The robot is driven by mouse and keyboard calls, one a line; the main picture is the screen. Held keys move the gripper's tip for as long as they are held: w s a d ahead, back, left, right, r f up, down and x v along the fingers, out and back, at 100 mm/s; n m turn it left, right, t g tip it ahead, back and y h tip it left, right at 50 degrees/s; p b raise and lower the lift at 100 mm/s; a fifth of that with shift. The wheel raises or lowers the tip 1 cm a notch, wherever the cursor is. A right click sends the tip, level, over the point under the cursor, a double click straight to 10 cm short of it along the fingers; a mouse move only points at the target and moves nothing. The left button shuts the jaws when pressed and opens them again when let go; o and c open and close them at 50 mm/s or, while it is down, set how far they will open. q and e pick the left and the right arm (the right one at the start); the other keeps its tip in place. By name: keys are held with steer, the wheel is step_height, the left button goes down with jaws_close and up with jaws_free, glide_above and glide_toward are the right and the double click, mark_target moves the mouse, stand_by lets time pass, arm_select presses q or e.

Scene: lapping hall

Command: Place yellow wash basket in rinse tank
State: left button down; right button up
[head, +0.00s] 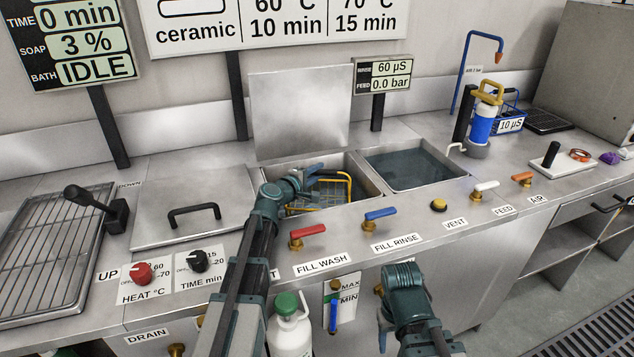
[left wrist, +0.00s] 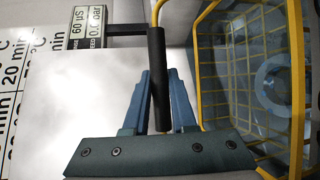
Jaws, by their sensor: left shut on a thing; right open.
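The yellow wash basket (head: 322,192) is a yellow wire frame with mesh sides, within the opening of the left tank in the head view. Its yellow mesh fills the right of the left wrist view (left wrist: 240,75). My left gripper (head: 316,169) is shut on the black grip (left wrist: 157,75) of its yellow handle. My left arm hides part of the basket, and I cannot tell whether it touches the tank floor. The rinse tank (head: 410,170), right of the basket, holds bluish water and no basket. My right gripper (head: 384,328) is open and empty, low before the counter front.
A raised metal lid (head: 302,112) stands behind the left tank. Red (head: 307,231) and blue (head: 380,215) valve levers sit along the front edge. A blue-and-white bottle (head: 482,122) stands right of the rinse tank. A closed lid (head: 190,208) lies to the left.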

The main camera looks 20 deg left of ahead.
arm_select(q)
steer(key=shift+f, duration=0.5)
arm_select(e)
steer(key=shift+f, duration=0.55)
